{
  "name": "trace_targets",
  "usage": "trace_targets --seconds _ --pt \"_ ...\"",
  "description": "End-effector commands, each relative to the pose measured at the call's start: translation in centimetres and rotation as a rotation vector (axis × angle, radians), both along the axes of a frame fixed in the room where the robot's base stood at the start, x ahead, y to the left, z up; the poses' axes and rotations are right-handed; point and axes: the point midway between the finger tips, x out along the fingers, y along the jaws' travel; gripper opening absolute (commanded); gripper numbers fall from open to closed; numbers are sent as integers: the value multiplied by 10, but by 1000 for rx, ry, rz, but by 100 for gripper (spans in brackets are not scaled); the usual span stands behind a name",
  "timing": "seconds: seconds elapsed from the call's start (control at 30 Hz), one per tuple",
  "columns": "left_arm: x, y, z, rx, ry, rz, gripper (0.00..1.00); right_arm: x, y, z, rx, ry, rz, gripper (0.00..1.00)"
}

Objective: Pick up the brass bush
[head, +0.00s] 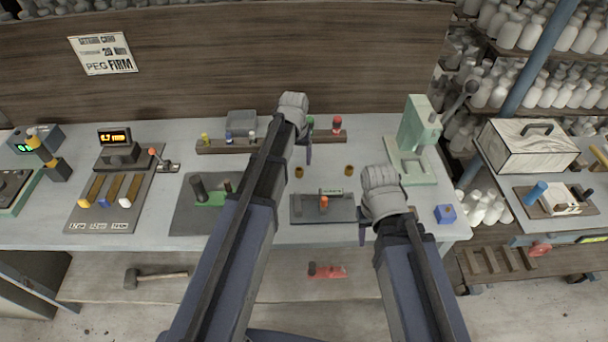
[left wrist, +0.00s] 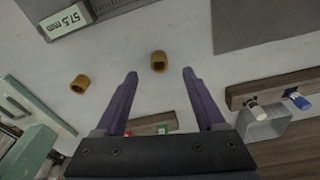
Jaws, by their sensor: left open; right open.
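Two small brass bushes lie apart on the grey bench. One brass bush (head: 299,172) is left of the other brass bush (head: 349,170). In the left wrist view, one bush (left wrist: 158,61) shows between and just beyond the fingertips, and the other bush (left wrist: 80,84) is off to the left. My left gripper (left wrist: 160,74) is open and empty, pointing down above the bench; in the head view its hand partly hides its fingers (head: 308,151). My right gripper (head: 362,233) is at the bench's front, right of the dark gauge plate, its fingers mostly hidden.
A wooden rack (head: 220,146) with coloured pegs runs behind the bushes. A dark plate (head: 338,213) with a 57.5 mm display lies in front of them. A green press (head: 416,130) stands at right, with a blue cube (head: 445,214) near the edge. Bench around the bushes is clear.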

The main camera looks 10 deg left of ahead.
Motion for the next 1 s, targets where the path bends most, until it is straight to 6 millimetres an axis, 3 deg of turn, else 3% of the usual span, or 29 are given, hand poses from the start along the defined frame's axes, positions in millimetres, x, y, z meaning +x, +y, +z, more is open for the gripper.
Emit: trace_targets --seconds 0.2,0.47,0.83,1.0 --pt "3 0 -23 0 0 -1 72 0 0 -23 0 0 0 50" --pt "4 -1 -26 0 1 -2 72 0 0 -26 0 0 0 50" --pt "14 -1 -68 0 1 -2 72 0 0 -68 0 0 0 50" --pt "15 -1 -74 0 1 -2 72 0 0 -74 0 0 0 50"
